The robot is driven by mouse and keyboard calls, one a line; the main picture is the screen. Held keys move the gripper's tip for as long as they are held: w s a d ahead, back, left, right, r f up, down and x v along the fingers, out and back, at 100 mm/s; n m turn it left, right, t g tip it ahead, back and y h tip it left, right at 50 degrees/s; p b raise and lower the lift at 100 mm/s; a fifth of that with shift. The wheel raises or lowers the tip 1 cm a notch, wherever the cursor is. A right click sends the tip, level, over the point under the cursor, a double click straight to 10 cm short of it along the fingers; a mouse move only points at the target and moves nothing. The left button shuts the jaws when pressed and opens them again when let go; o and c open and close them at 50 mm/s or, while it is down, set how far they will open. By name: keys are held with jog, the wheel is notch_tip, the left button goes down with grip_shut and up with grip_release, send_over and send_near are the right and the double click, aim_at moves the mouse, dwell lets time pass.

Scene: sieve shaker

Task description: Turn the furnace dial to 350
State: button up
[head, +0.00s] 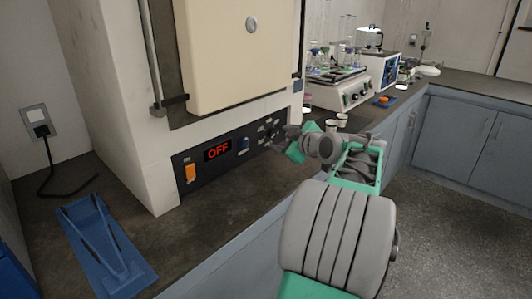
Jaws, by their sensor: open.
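The furnace (110,70) is a large pale box with a cream door, standing on the dark counter at the left. Its black control panel (182,196) runs along the lower front. The red display (218,150) reads OFF. A small blue knob (243,144) sits right of the display; it may be the dial, but its markings are too small to read. My gripper (274,134) is open at the panel's right end, right of the blue knob. It covers part of the panel there, and I cannot tell whether it touches anything.
An orange switch (190,172) sits at the panel's left. A blue tray-like stand (108,245) lies on the counter at lower left, near a plugged-in cord (45,160). A shaker with flasks (342,92) stands beyond the furnace. Blue-grey cabinets (460,128) line the right; the floor there is clear.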

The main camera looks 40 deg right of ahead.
aim_at(274, 133)
jog(key=w+d, duration=0.1)
jog(key=w, duration=0.1)
jog(key=w+d+f, duration=0.1)
jog(key=w, duration=0.1)
jog(key=w+d+f, duration=0.1)
jog(key=w, duration=0.1)
jog(key=shift+w+d, duration=0.2)
jog(key=shift+r, duration=0.1)
grip_shut()
dwell(0.4)
